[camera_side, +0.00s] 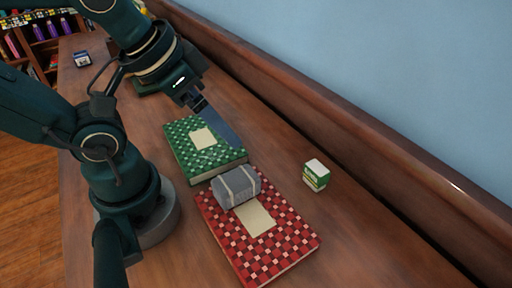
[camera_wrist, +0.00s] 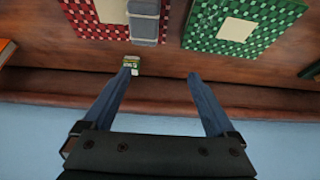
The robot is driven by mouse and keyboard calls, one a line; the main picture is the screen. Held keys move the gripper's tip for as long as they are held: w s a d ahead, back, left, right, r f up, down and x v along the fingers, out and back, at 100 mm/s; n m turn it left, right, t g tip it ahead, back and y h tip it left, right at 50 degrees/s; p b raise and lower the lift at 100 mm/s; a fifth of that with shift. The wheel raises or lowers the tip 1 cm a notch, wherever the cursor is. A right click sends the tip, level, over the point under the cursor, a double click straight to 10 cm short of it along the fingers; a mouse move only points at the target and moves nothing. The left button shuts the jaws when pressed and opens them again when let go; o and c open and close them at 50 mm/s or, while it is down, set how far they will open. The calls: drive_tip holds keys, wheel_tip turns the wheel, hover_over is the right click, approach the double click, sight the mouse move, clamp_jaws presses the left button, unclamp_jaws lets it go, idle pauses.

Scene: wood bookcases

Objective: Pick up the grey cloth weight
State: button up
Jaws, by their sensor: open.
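The grey cloth weight (camera_side: 237,187) is a small block with pale bands. In the side view it lies on the far end of a red checkered book (camera_side: 282,248), close to a green checkered book (camera_side: 183,140). In the wrist view the weight (camera_wrist: 144,22) is at the top, beside the cream label of the red book (camera_wrist: 92,32). My gripper (camera_side: 236,142) is above the green book in the side view, apart from the weight. In the wrist view the two fingers of my gripper (camera_wrist: 162,75) are spread wide with nothing held between them.
A small green and white box (camera_side: 316,176) stands on the wooden top right of the books; in the wrist view the box (camera_wrist: 131,64) shows near the left fingertip. A raised wooden ledge (camera_side: 330,110) runs along the blue wall.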

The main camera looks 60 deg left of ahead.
idle(0.3)
drive_tip(key=g, duration=0.5)
hover_over(236, 178)
drive_tip(key=f, duration=0.5)
drive_tip(key=shift+w+a+f, duration=0.15)
drive_tip(key=shift+w+f, duration=0.05)
drive_tip(key=shift+f, duration=0.1)
drive_tip(key=shift+s+f+g, duration=0.25)
drive_tip(key=shift+f+g, duration=0.05)
drive_tip(key=shift+f, duration=2.8)
clamp_jaws()
